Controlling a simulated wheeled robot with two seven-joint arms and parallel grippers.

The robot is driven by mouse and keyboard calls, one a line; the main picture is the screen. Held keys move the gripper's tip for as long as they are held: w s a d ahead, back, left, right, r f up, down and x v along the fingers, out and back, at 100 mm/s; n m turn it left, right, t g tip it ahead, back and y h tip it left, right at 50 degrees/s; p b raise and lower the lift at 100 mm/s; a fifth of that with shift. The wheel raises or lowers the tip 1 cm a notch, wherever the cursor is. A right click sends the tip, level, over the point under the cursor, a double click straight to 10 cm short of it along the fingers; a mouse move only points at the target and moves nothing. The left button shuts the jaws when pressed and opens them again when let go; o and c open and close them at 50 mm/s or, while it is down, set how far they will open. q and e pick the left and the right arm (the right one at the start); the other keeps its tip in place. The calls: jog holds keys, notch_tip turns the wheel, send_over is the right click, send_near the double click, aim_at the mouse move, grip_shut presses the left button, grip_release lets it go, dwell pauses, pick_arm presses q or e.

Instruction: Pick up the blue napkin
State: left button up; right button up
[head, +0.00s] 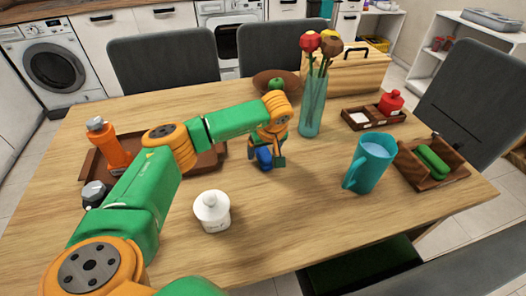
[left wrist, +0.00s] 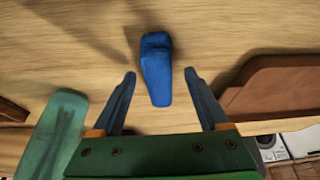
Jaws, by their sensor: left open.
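The blue napkin (head: 264,157) lies on the wooden table, rolled or folded into a narrow shape. In the head view it is partly hidden by my left gripper (head: 269,163). In the left wrist view the napkin (left wrist: 157,70) is fully seen, lengthwise between the lines of the two fingers. My left gripper (left wrist: 159,74) is open, with one finger on each side of the napkin and a gap to each. I cannot tell the exact height of the fingertips over the table. My right gripper is not in view.
A teal vase (head: 312,108) with flowers stands just right of the gripper. A brown tray (head: 211,161) with an orange bottle (head: 108,144) is at left.

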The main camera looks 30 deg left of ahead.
pick_arm(q)
jog(key=shift+w+a+f, duration=0.1)
jog(key=shift+a+f, duration=0.05)
jog(key=shift+f, duration=0.2)
grip_shut()
jog(key=shift+r, duration=0.1)
